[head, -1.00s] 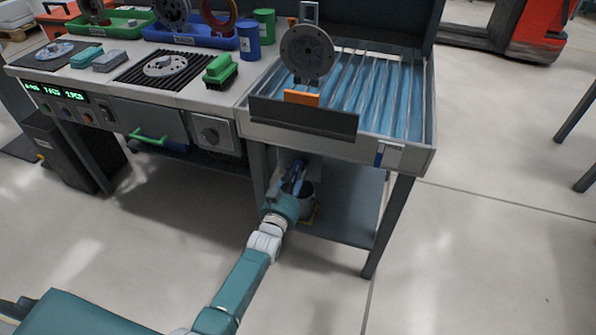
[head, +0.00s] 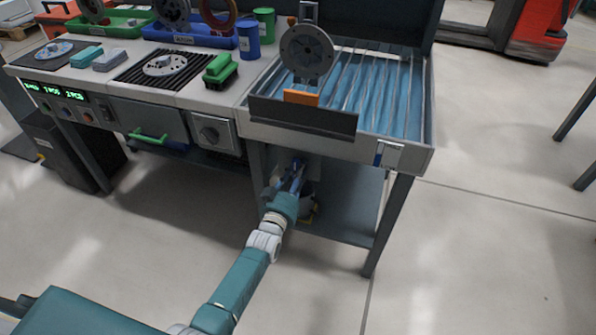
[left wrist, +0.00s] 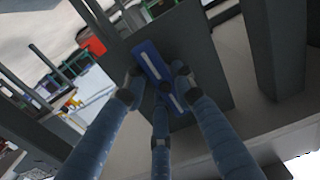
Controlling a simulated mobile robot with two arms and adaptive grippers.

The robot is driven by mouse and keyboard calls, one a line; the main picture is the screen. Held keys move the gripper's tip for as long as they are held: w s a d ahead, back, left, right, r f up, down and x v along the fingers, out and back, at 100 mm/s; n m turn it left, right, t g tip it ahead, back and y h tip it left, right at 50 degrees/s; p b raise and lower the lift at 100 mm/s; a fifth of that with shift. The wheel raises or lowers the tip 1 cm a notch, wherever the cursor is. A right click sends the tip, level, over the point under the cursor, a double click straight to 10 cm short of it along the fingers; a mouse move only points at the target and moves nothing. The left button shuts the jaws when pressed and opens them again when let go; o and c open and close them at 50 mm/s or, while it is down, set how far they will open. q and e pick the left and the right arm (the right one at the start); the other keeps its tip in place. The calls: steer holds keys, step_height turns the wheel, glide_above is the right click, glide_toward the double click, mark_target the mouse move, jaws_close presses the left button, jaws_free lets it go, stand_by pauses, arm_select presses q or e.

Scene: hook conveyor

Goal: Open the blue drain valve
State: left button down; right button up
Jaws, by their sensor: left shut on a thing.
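The blue drain valve handle (left wrist: 152,60), a flat bar with a pale stripe, shows in the left wrist view against a dark grey panel. My left gripper (left wrist: 160,84) has its fingers closed around the handle's middle. In the head view my left gripper (head: 294,177) reaches under the right-hand part of the bench, below the blue ribbed basin (head: 385,95). There the handle is mostly hidden by the fingers and shadow. My right gripper is not in view.
A bucket (head: 309,205) stands on the lower shelf (head: 345,222), partly behind my left gripper. A bench leg (head: 388,228) stands to the right. A green-handled drawer (head: 148,122) and a control knob (head: 210,133) are on the bench front. Open floor lies in front.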

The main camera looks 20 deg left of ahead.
arm_select(q)
steer(key=c, duration=1.4)
jaws_free()
steer(key=s, duration=1.2)
steer(key=shift+a, duration=0.2)
